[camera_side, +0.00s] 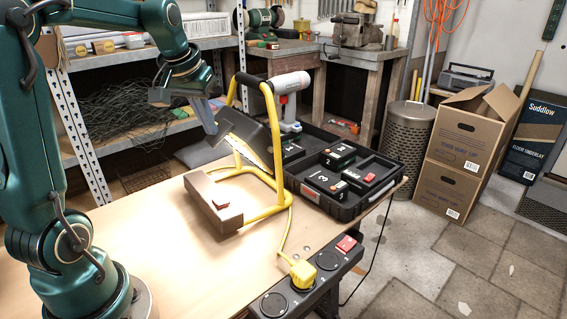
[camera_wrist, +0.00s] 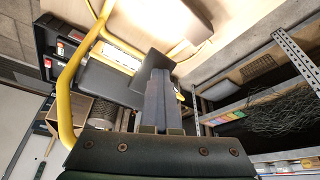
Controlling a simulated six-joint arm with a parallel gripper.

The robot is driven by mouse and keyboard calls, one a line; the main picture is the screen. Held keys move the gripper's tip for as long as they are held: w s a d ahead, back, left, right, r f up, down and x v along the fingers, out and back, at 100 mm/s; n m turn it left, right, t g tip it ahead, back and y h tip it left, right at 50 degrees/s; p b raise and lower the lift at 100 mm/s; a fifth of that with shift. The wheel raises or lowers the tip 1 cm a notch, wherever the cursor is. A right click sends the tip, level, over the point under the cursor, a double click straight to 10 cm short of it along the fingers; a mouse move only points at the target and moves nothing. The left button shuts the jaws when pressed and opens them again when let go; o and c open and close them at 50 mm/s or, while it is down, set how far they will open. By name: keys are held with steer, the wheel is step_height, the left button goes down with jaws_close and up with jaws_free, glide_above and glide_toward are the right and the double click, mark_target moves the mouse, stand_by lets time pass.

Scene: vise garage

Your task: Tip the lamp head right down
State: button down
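The work lamp has a yellow tube frame (camera_side: 281,160) with a black top grip, and a brown box with a red switch (camera_side: 215,203) at its foot. Its dark lamp head (camera_side: 248,131) hangs tilted inside the frame, its bright face slanting down. In the wrist view, the head (camera_wrist: 108,82) shows a lit strip, and the yellow frame (camera_wrist: 66,100) runs down the left. My gripper (camera_side: 210,125) is at the head's left upper edge. In the wrist view, its grey fingers (camera_wrist: 160,78) lie together over a dark part of the head; I cannot tell whether they touch it.
A black tool case (camera_side: 340,205) stands open right behind the lamp, with a drill upright in it. A yellow plug (camera_side: 302,272) sits in the black power strip (camera_side: 290,295) at the bench's front edge. The bench (camera_side: 140,240) is clear left of the lamp. Shelving stands behind.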

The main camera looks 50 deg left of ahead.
steer(key=shift+f, duration=0.25)
step_height(320, 180, up, 9)
stand_by(1.0)
steer(key=s+d+m+t+h, duration=0.1)
steer(key=s+d+m, duration=0.35)
steer(key=d, duration=0.85)
steer(key=s+d+f+m+h, duration=0.1)
steer(key=s+d+f, duration=0.4)
steer(key=s+f, duration=0.3)
step_height(320, 180, down, 4)
steer(key=shift+s+r, duration=0.15)
steer(key=shift+s, duration=0.2)
steer(key=shift+m, duration=0.25)
